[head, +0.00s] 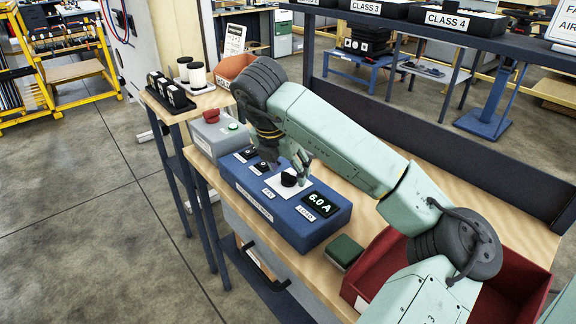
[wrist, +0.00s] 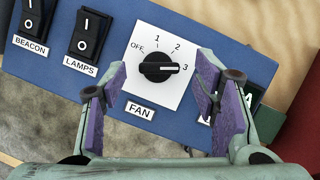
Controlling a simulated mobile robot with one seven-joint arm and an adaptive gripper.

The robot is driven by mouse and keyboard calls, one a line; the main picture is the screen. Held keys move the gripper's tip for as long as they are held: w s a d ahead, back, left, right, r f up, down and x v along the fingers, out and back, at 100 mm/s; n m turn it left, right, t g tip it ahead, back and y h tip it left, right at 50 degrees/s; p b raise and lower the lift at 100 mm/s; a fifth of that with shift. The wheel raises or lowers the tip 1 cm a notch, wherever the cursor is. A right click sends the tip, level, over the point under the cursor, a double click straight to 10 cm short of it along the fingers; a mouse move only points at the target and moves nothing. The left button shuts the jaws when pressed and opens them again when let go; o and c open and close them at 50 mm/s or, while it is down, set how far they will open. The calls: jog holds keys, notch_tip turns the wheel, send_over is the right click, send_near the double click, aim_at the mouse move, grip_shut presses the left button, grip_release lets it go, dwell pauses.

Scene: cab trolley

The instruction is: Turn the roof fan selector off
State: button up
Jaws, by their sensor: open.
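The roof fan selector (wrist: 158,68) is a round black knob on a white plate marked OFF, 1, 2 and 3, with a FAN label below. Its white mark points right, at 3. In the head view the knob (head: 289,178) sits on top of the blue control box (head: 325,225). My gripper (wrist: 163,82) is open, with one purple-padded finger on each side of the knob and nothing between them gripped. In the head view my gripper (head: 288,163) is just over the white plate. I cannot tell the exact height gap.
BEACON (wrist: 34,16) and LAMPS (wrist: 89,34) rocker switches lie left of the knob. A display (head: 319,203) on the box reads 6.0 A. A grey box with a red button (head: 211,115), a green block (head: 345,252) and a red bin (head: 377,268) stand nearby.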

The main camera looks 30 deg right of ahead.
jog(key=shift+x, duration=0.75)
jog(key=shift+c, duration=0.4)
jog(key=c, duration=1.1)
